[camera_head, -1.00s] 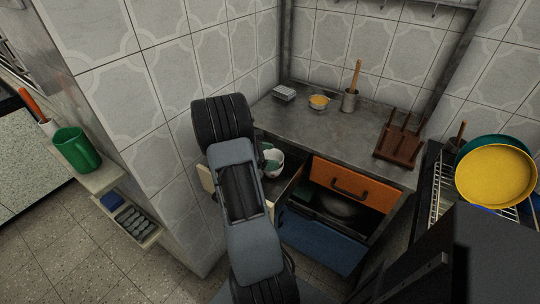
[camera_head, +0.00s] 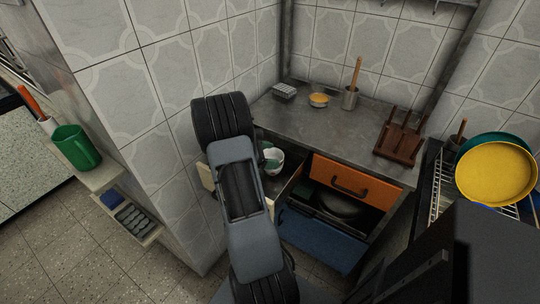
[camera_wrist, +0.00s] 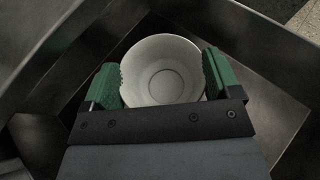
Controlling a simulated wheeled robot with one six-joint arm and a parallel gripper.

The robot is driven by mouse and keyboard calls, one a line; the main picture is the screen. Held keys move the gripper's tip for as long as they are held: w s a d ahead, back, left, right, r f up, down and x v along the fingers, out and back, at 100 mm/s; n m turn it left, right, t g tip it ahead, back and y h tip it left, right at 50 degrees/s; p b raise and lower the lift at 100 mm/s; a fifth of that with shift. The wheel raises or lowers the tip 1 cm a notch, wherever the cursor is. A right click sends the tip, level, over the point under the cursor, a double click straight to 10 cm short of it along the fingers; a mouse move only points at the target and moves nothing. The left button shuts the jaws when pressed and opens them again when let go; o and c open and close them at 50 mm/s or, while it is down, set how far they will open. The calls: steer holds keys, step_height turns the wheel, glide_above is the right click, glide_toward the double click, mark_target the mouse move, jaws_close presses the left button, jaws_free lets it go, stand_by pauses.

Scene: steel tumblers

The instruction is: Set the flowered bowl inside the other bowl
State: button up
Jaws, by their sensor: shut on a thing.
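A white bowl (camera_wrist: 163,88) sits between the two green finger pads of my gripper (camera_wrist: 162,75), which is shut on it. Its inside faces the wrist camera. In the head view this bowl (camera_head: 275,158) shows beside my arm, over the open left drawer, with dark marks on its outside that look like the flowers. My arm hides part of it there. I cannot tell if its base touches the drawer floor. A small bowl (camera_head: 319,101) with a yellow-orange inside stands on the counter. A dark, rounded vessel (camera_head: 340,203) lies in the drawer below the orange front, partly hidden.
Metal drawer walls surround the held bowl in the wrist view. The counter (camera_head: 330,125) has clear room in its middle. A pestle in a steel cup (camera_head: 349,98), a striped block (camera_head: 284,91) and a brown wooden rack (camera_head: 400,142) stand on it. A tiled wall rises left of my arm.

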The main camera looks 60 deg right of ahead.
steer(key=shift+f, duration=0.1)
steer(key=o, duration=0.8)
steer(key=shift+c, duration=0.2)
steer(key=shift+w, duration=0.1)
steer(key=v, duration=0.7)
steer(key=shift+a, duration=0.2)
